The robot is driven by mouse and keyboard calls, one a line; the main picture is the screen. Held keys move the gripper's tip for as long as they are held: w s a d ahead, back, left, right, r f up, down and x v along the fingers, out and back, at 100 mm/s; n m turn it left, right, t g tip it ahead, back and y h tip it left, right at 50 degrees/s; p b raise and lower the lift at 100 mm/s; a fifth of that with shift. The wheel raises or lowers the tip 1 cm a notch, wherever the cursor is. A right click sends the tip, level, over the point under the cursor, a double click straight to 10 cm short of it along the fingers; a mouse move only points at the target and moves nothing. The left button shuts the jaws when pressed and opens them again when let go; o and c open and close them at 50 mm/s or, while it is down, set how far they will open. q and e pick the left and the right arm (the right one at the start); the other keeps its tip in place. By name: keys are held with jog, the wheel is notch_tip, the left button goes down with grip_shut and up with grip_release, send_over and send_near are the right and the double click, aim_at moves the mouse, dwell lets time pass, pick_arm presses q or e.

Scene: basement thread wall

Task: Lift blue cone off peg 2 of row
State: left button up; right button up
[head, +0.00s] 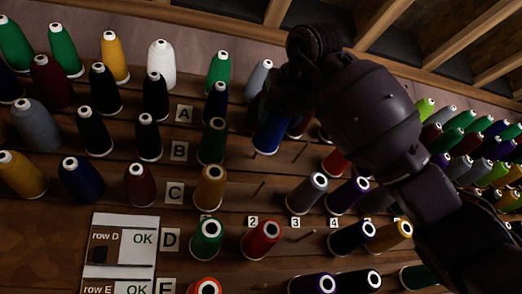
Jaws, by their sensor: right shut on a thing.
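A blue cone (270,136) shows below my right gripper (283,97), in the upper middle of the head view. The right gripper is shut on this cone, around its upper part; the fingers and the cone's top are dark and partly hidden by the wrist. The cone's lower end shows over the wooden thread wall, above the bare peg (260,187) in row C over the number 2 label (253,221). I cannot tell whether the cone is clear of a peg. My left gripper is not in view.
A gold cone (210,187) and a grey cone (307,190) flank the bare row C peg. A red cone (262,239) sits below it. Another bare peg (303,236) shows in row D. A card (120,248) marked row D OK hangs lower left. Cones crowd both sides.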

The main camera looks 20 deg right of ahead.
jog(key=shift+v, duration=1.6)
jog(key=s+r, duration=0.1)
jog(key=s, duration=0.1)
jog(key=s+r+p, duration=0.1)
jog(key=s, duration=0.1)
jog(key=shift+d+r, duration=0.1)
jog(key=shift+r, duration=0.25)
